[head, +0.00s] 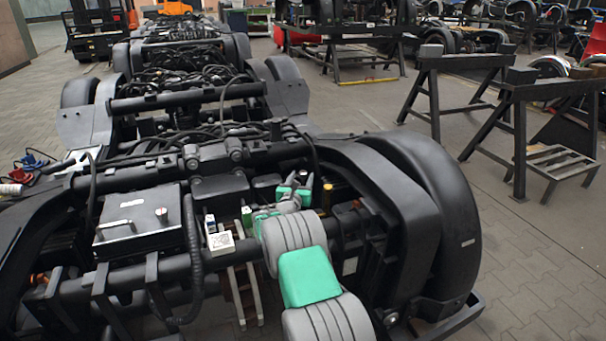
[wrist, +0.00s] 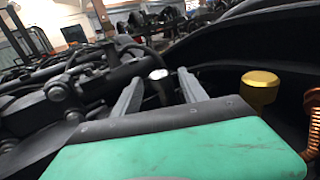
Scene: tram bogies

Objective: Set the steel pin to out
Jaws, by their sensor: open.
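The steel pin (wrist: 158,75) shows in the wrist view as a short silver cylinder with a rounded top. It stands beyond and between my two fingertips, and its lower part is hidden. My gripper (wrist: 160,88) is open, its two grey fingers apart on either side of the pin in the picture. I cannot tell whether either finger touches it. In the head view my gripper (head: 301,184) reaches over the right part of the near bogie, and I cannot make out the pin clearly there.
A brass-coloured cap (wrist: 261,88) stands right of my gripper, with a copper coil (wrist: 312,125) beyond it. Dark pipes and brackets (wrist: 60,92) crowd the left. In the head view, a large black wheel guard (head: 420,200) bounds the right. Open paved floor (head: 540,260) lies further right.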

